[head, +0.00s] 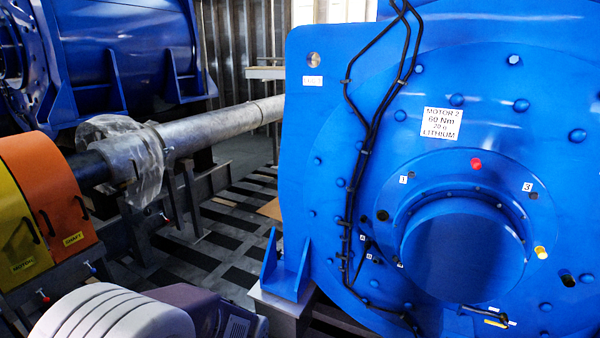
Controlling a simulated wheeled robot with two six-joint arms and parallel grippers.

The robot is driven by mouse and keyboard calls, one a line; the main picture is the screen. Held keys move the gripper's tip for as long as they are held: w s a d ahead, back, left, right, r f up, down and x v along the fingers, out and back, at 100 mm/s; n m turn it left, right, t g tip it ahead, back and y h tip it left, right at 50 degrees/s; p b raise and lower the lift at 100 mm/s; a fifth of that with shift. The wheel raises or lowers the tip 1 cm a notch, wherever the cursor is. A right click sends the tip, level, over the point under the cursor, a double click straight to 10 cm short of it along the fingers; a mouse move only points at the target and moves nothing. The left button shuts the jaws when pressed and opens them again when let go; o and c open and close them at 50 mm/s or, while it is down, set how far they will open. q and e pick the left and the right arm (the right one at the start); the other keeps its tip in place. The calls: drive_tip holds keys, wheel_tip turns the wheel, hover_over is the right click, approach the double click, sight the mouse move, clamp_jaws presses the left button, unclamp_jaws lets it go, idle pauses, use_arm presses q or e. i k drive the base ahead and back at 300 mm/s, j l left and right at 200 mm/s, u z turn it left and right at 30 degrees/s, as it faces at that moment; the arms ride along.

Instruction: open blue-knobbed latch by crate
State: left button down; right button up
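A small latch-like fitting with a blue knob (92,268) shows at the lower left, low beside the orange shaft guard (60,200). It is small, and I cannot tell whether it is open or shut. A similar fitting with a red knob (43,296) sits to its left, below the yellow guard (20,240) marked motor. I cannot make out a crate for certain. Neither of my grippers is in the head view.
A big blue motor (330,200) labelled Motor 2 fills the right side. A grey shaft (225,125) runs behind the guards. A white ribbed housing (110,315) and a grey-purple unit (205,305) block the front left. Striped floor (215,240) lies open between.

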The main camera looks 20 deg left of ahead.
sight(92, 270)
drive_tip(key=i+j+u, duration=0.15)
drive_tip(key=i+u, duration=0.3)
drive_tip(key=i+j+u, duration=0.1)
drive_tip(key=i+u, duration=0.15)
drive_tip(key=u, duration=0.2)
drive_tip(key=i+l+u, duration=0.1)
drive_tip(key=i+u, duration=0.35)
drive_tip(key=i+l+u, duration=0.15)
drive_tip(key=u, duration=0.35)
drive_tip(key=i+j+u, duration=0.1)
drive_tip(key=i+u, duration=0.25)
drive_tip(key=i, duration=0.4)
drive_tip(key=i+u, duration=0.35)
drive_tip(key=i, duration=0.4)
drive_tip(key=i+l, duration=0.1)
drive_tip(key=i, duration=0.3)
drive_tip(key=i+u, duration=0.1)
drive_tip(key=i, duration=0.35)
